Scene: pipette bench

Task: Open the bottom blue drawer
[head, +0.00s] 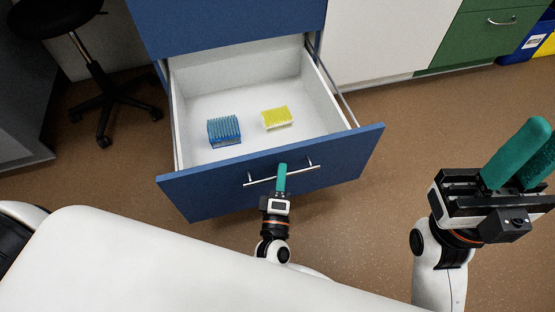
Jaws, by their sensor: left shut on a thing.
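The bottom blue drawer (218,194) is pulled well out of the blue cabinet (225,22), and its white inside shows. Its silver bar handle (307,168) runs across the blue front. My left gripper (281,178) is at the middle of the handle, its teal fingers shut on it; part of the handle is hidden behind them. My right gripper (522,155) is raised at the right, away from the drawer. Its two teal fingers stand apart, with nothing seen between them.
A blue tip rack (224,131) and a yellow tip rack (277,118) sit inside the drawer. A black stool (95,70) stands at the left. Green drawers (490,35) and blue and yellow bins (535,42) are at the back right. Brown floor is clear right of the drawer.

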